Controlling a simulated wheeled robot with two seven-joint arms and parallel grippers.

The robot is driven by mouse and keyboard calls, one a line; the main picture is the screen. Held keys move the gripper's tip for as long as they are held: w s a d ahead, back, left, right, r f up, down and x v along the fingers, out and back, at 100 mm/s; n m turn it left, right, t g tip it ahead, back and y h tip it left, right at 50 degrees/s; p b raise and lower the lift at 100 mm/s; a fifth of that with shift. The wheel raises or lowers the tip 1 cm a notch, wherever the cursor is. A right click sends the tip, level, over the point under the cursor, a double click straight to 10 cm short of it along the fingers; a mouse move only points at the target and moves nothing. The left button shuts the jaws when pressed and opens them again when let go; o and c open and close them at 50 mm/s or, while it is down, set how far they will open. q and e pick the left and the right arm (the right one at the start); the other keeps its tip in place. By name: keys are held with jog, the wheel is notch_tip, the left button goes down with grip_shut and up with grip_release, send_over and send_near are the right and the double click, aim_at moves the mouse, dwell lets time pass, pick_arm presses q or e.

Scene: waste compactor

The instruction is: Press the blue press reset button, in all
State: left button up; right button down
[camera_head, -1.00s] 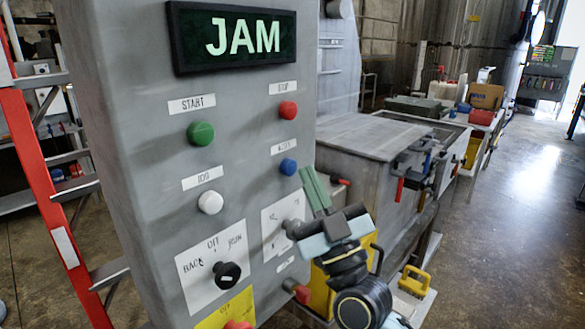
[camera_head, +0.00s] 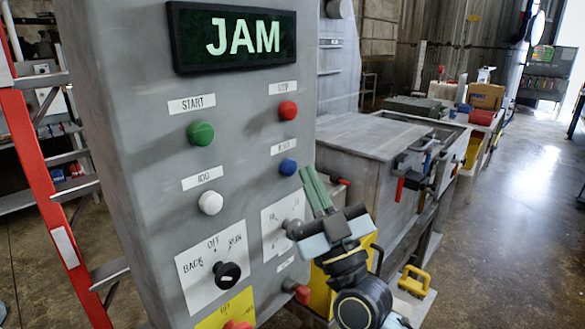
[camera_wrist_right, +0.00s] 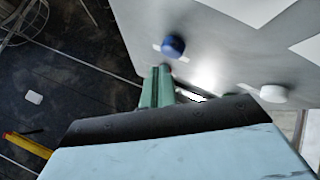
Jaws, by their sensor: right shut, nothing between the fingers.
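The blue reset button (camera_head: 288,167) is on the right part of the grey control panel (camera_head: 240,110), below the red stop button. A label reading RESET, partly legible, sits just above it. In the right wrist view the blue button (camera_wrist_right: 173,46) stands out from the panel just beyond the fingertips. My right gripper (camera_head: 307,172) is shut and empty, its green fingers pointing up beside the button, at its right. It also shows in the right wrist view (camera_wrist_right: 158,70). A small gap seems to lie between fingertips and button; contact cannot be told for sure. My left gripper is out of view.
The display (camera_head: 232,37) reads JAM. Nearby are a green start button (camera_head: 200,132), a red stop button (camera_head: 288,110), a white button (camera_head: 210,202) and a black selector knob (camera_head: 227,275). A red ladder (camera_head: 45,190) stands at left. A grey machine (camera_head: 370,140) is behind my right arm.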

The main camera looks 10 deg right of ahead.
jog(key=shift+w, duration=0.1)
dwell(0.5)
jog(key=shift+w+a, duration=0.25)
jog(key=shift+w+a, duration=0.3)
jog(key=shift+w, duration=0.1)
dwell(0.8)
dwell(0.4)
jog(key=shift+s+d+p, duration=0.4)
jog(key=shift+s+d, duration=0.15)
jog(key=shift+s, duration=0.15)
jog(key=s+d, duration=0.1)
jog(key=s, duration=0.1)
jog(key=s+d+p, duration=0.1)
jog(key=s+d, duration=0.1)
